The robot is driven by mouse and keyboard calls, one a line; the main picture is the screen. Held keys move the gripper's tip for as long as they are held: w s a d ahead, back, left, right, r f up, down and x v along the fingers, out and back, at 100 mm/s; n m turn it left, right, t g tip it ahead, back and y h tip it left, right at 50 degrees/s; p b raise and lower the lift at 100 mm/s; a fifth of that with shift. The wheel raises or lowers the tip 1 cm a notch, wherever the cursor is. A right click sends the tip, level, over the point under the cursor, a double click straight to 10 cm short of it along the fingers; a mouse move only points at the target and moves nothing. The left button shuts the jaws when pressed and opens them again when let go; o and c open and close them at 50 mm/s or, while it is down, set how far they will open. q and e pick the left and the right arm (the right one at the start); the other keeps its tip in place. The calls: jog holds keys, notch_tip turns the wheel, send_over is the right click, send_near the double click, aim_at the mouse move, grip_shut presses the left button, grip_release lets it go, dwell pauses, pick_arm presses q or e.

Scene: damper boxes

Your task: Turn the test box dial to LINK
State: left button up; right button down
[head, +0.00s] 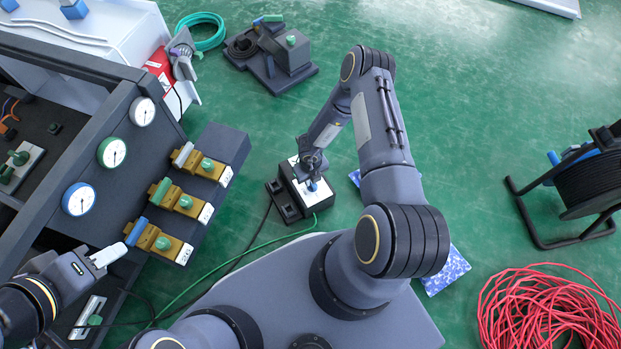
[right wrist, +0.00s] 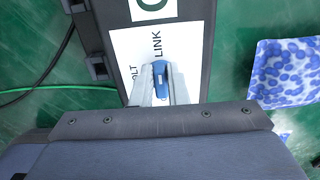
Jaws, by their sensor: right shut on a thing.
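The test box (head: 326,199) is a dark box with a white top plate, standing on the green floor. In the right wrist view its white plate (right wrist: 189,42) carries the word LINK and a partly covered word ending in LT. The blue dial (right wrist: 160,72) sits between the fingers of my right gripper (right wrist: 163,80), which is shut on it. The visible end of the dial points up the picture, close to LINK. In the head view my right gripper (head: 312,172) reaches down onto the box. My left gripper (head: 108,256) is beside a blue lever (head: 136,231); its finger gap is unclear.
A dark rack with round gauges (head: 112,152) and several brass valves (head: 174,201) stands at the left. A green cable (head: 250,249) runs to the test box. A blue-white patterned cloth (head: 446,271) lies under my right arm. Red cable (head: 548,308) and a reel (head: 588,185) are at right.

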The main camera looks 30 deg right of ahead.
jog(key=c, duration=1.4)
grip_release()
jog(key=shift+c, duration=0.2)
notch_tip(320, 180, up, 8)
jog(key=p, duration=0.3)
jog(key=shift+f, duration=0.1)
